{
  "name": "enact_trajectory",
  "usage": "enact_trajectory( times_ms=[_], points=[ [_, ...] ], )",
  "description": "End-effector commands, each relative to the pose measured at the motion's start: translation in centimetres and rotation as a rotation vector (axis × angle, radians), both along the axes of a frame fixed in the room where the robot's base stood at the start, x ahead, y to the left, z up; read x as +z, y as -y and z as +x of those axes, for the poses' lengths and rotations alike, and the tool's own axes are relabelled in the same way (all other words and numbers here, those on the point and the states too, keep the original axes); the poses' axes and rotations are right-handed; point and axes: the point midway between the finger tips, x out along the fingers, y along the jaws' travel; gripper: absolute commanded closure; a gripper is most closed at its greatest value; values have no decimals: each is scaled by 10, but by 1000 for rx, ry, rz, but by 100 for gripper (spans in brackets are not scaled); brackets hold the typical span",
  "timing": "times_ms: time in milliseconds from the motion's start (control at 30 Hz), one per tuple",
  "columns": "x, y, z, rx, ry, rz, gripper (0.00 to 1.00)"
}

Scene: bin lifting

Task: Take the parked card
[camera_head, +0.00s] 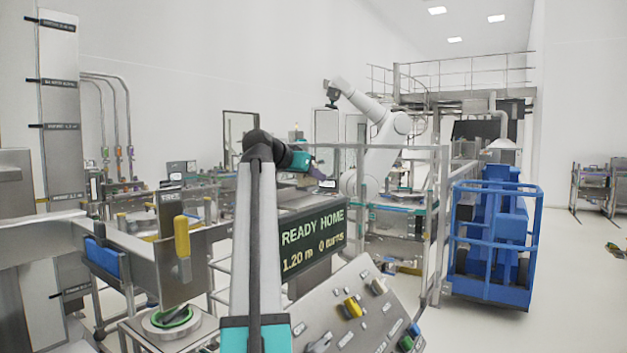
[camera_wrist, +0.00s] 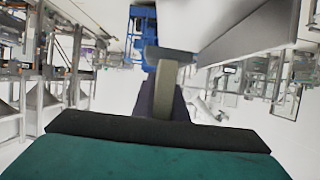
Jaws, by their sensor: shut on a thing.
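My gripper (camera_head: 316,168) is at the end of my raised arm, left of centre in the head view, above and behind the display box. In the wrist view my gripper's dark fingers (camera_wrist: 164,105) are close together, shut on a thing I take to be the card. A narrow grey-green piece (camera_wrist: 166,80) shows at the fingers. A large pale flat slab (camera_wrist: 245,35) reaches from the fingertips to the upper right; I cannot tell for sure whether it is the card. No card can be made out clearly in the head view.
The display box (camera_head: 313,238) reads "READY HOME", "1.20 m" and "0 turns". Below it is a slanted panel (camera_head: 330,330) with coloured knobs. A blue caged cart (camera_head: 492,245) stands at right, with open floor beyond. Benches and an upright plate with a yellow handle (camera_head: 182,237) are at left.

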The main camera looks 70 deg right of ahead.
Motion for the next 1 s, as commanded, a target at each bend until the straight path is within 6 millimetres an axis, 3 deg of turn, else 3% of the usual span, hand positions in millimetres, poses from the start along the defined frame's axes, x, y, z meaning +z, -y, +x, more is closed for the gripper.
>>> enact_trajectory(
  times_ms=[533, 733, 1000],
  points=[
    [7, -92, -47, 1, 0, -1, 100],
    [10, -108, -55, 1, 0, -1, 100],
    [12, -113, -56, 1, -1, 0, 100]
  ],
)
